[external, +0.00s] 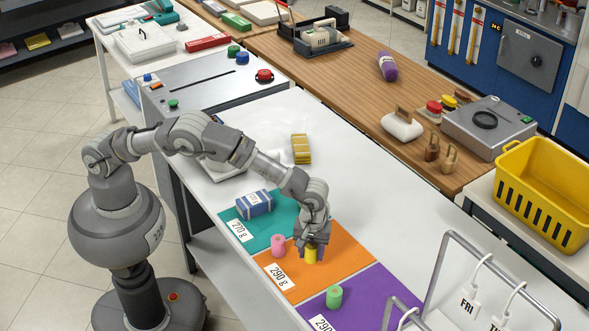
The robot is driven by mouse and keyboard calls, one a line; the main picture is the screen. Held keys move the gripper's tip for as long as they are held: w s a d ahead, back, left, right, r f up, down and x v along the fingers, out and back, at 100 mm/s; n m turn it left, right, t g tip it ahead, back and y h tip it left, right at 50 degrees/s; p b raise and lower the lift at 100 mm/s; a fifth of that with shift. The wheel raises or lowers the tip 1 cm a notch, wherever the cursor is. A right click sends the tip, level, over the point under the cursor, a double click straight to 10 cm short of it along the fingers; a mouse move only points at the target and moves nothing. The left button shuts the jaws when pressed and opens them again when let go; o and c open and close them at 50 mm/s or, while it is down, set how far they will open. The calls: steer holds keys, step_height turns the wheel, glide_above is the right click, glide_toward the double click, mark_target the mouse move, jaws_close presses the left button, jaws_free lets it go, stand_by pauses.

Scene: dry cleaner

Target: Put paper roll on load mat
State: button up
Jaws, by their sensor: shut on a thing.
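My gripper (312,246) points down over the orange mat (345,253) and is shut on a yellow roll (310,256). I cannot tell whether the yellow roll touches the mat or hangs just above it. A pink roll (278,246) stands on the orange mat, left of the yellow one. A green roll (334,297) stands on the purple mat (378,295). A blue-and-white bundle (254,204) lies on the teal mat (270,233). The teal mat's card reads 270 g and the orange mat's reads 290 g.
A yellow-brown banded stack (301,149) lies farther back on the white table (345,184). A metal rack with hanging tags (468,304) stands at the front right. A yellow basket (545,180) is at the right. The table right of the teal mat is clear.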

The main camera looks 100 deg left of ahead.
mark_target(311, 271)
steer(key=shift+f+b, duration=0.8)
steer(key=shift+f, duration=1.6)
steer(key=shift+f, duration=0.15)
steer(key=o, duration=1.1)
steer(key=shift+c, duration=0.2)
